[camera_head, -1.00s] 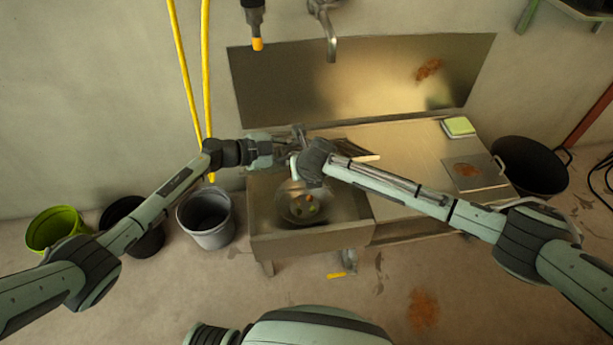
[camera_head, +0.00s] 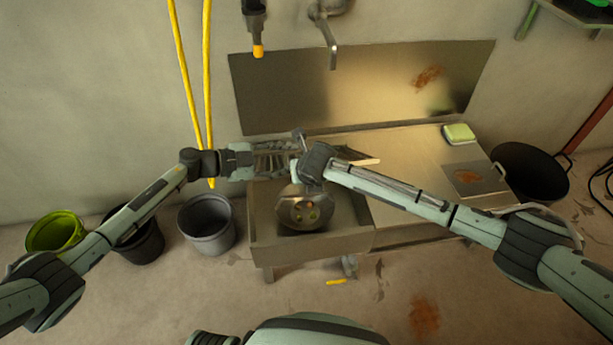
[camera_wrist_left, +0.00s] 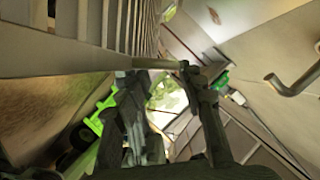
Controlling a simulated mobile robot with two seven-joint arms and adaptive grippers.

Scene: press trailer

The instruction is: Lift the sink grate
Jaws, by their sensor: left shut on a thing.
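The sink (camera_head: 262,238) is a metal basin on the left of a steel counter. My left gripper (camera_head: 285,158) is over the sink's back left corner, shut on the sink grate. The slats of the grate (camera_wrist_left: 118,22) fill the upper left of the left wrist view, with a bar running to the fingers (camera_wrist_left: 160,85). In the head view the grate is hard to separate from the gripper. My right gripper (camera_head: 298,168) is close to the left one, above the sink. Its fingers are mostly hidden by its wrist. Below it a roundish metal piece (camera_head: 293,216) bears small orange and green bits.
A steel splashback (camera_head: 350,80) and a tap (camera_head: 325,30) are behind. A sponge (camera_head: 459,133) and a rusty plate (camera_head: 474,178) lie on the counter's right. Grey (camera_head: 207,225) and green (camera_head: 55,232) buckets stand left; a black tub (camera_head: 531,170) stands right.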

